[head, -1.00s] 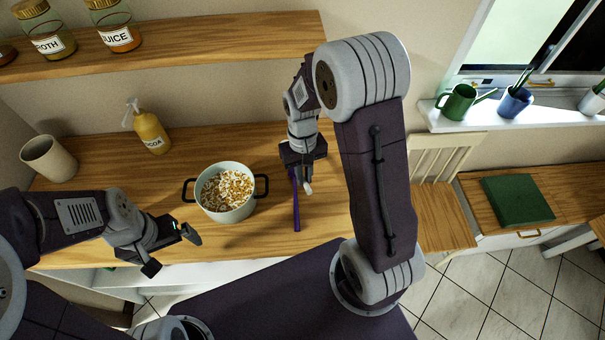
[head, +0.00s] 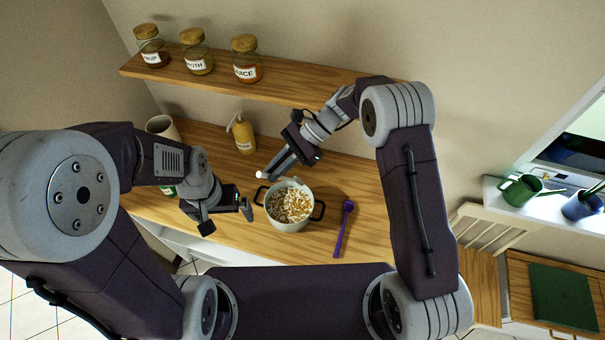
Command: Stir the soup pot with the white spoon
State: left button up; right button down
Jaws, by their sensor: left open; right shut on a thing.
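The soup pot (head: 289,226) is pale with two dark side handles and stands on the wooden counter, filled with white and orange bits. My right gripper (head: 278,165) is above the counter behind the pot, shut on a white thing, which I take for the white spoon (head: 262,174). Only its small white end shows, above and behind the pot's left handle; the rest is hidden by the gripper. My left gripper (head: 228,217) is open and empty, just left of the pot.
A purple spoon (head: 341,235) lies on the counter right of the pot. A yellow pump bottle (head: 243,136) and beige cup (head: 161,126) stand at the back left. A shelf (head: 290,91) with jars hangs above. The counter's right part is clear.

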jog(key=shift+s+a+r+g+y+p, duration=0.35)
jog(key=shift+s+r+y+p, duration=0.3)
jog(key=shift+p, duration=0.6)
jog(key=shift+s, duration=0.1)
pick_arm(q)
notch_tip(320, 180, up, 5)
jog(key=shift+d+f, duration=0.1)
jog(key=shift+f, duration=0.1)
pick_arm(e)
jog(key=shift+g+y, duration=0.35)
jog(key=shift+y, duration=0.1)
jog(key=shift+s+a, duration=0.1)
